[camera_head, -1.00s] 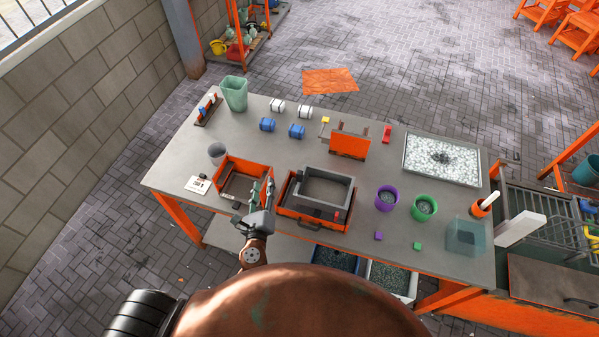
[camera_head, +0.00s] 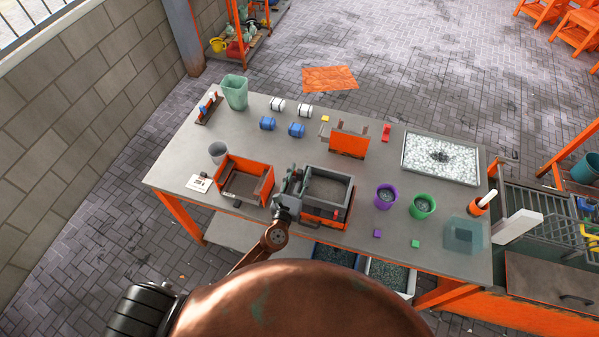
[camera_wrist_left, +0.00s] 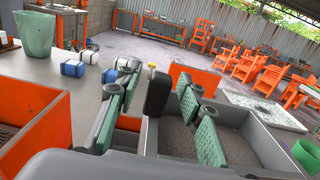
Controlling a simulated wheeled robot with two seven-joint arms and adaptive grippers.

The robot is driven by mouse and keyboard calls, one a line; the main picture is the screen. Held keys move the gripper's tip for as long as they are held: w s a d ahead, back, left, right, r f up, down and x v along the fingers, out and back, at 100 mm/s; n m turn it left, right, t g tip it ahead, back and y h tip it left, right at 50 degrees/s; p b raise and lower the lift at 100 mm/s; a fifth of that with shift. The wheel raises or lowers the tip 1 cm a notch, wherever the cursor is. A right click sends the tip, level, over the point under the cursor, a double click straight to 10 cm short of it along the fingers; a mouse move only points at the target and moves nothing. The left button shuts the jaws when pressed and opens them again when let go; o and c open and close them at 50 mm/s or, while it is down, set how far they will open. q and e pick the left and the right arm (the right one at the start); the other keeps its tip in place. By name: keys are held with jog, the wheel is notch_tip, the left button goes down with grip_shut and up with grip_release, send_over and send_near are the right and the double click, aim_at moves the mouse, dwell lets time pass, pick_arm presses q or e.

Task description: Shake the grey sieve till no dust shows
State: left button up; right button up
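The grey sieve (camera_head: 352,195), a rectangular frame with a brownish-grey floor, sits over an orange tray (camera_head: 325,221) near the table's front. In the left wrist view the sieve (camera_wrist_left: 240,125) lies right of centre; its floor looks brownish-grey, and I cannot tell dust from mesh. My left gripper (camera_head: 294,182) is at the sieve's left side. In the left wrist view my left gripper (camera_wrist_left: 157,125) has its green-padded fingers apart, with a black upright handle (camera_wrist_left: 158,92) between them; I see gaps on both sides. My right gripper is out of view.
An open orange box (camera_head: 232,194) stands just left of my left gripper. Purple (camera_head: 386,198) and green (camera_head: 423,206) cups stand to the right. An orange holder (camera_head: 348,145) stands behind the sieve. A tray of white pebbles (camera_head: 462,160) lies at the back right.

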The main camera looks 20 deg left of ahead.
pick_arm(q)
jog(key=shift+c, duration=0.2)
grip_shut()
dwell(0.6)
